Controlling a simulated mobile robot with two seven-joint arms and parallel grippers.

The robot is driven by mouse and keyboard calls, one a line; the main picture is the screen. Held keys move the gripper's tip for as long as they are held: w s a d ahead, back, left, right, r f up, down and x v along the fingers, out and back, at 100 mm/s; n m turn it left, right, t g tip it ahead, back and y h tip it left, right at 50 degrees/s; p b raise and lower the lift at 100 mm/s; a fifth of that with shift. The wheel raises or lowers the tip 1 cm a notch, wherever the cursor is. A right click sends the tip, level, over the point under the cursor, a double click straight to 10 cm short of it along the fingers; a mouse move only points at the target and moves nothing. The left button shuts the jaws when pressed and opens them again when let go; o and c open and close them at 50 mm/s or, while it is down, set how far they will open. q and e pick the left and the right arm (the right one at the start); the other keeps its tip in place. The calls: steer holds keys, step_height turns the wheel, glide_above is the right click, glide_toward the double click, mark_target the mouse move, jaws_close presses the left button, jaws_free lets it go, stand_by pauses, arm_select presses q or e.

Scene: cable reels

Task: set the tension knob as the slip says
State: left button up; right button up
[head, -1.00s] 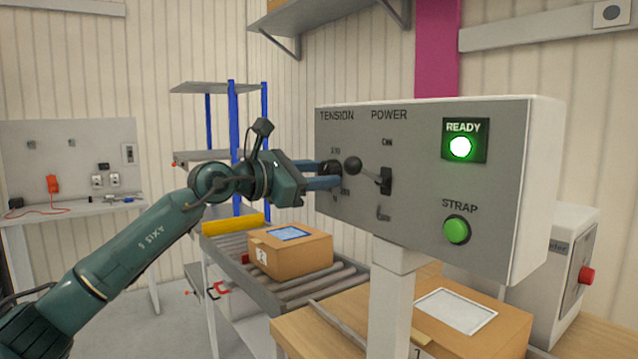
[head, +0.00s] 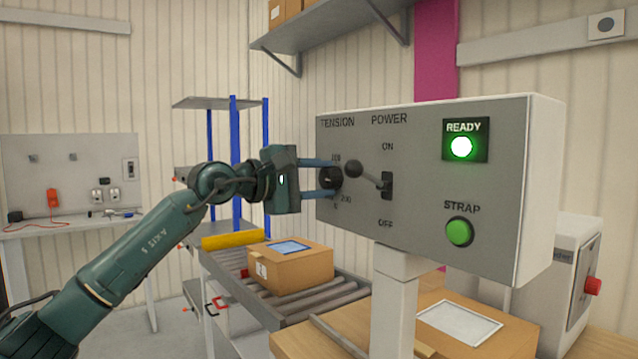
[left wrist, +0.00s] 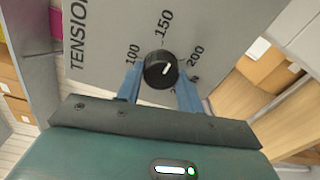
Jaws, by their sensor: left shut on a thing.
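The black tension knob (head: 329,179) sits under the word TENSION on the grey control panel (head: 420,225). My left gripper (head: 322,178) is shut on it, one blue finger on each side. In the left wrist view the knob (left wrist: 160,70) lies between the fingertips (left wrist: 159,84). Its white mark points up and right, between the 150 and 200 labels. Labels 100, 150 and 200 show around it. No slip with readable words shows. My right gripper is not in view.
The power lever (head: 366,175) sticks out close to the right of the knob. A lit green READY lamp (head: 461,147) and green STRAP button (head: 459,232) are further right. A carton (head: 290,268) lies on the roller conveyor (head: 325,300) below.

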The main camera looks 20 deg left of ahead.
arm_select(q)
steer(key=m, duration=0.9)
steer(key=shift+d+r+b, duration=0.1)
steer(key=shift+r+b, duration=0.05)
steer(key=shift+b, duration=0.15)
steer(key=shift+t, duration=0.3)
steer(key=o, duration=1)
